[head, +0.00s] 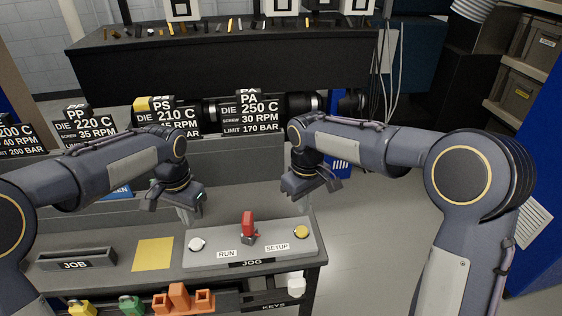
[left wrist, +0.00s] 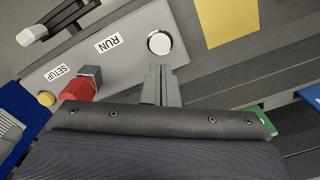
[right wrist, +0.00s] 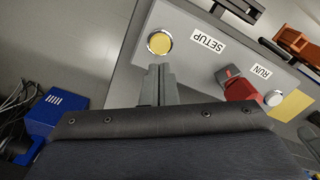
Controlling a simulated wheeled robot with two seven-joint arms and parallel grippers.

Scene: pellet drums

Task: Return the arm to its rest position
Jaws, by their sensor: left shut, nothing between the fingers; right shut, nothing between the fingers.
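My left gripper (head: 188,216) is shut and empty above the back left part of the grey control panel (head: 215,263). Its closed fingers (left wrist: 161,88) show just below the white button in the left wrist view. My right gripper (head: 305,203) is shut and empty, held up behind the panel's right end. Its closed fingers (right wrist: 158,88) show below the yellow button in the right wrist view. The panel has a white button (head: 197,244), a red selector (head: 247,228) between the RUN and SETUP labels, and a yellow button (head: 301,232).
A yellow square (head: 153,254) and a JOB tray (head: 76,259) lie left of the panel. Orange blocks (head: 183,300) and a KEYS holder (head: 272,306) sit below the front edge. Sign boards (head: 250,112) stand behind. Grey floor (head: 385,240) is open to the right.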

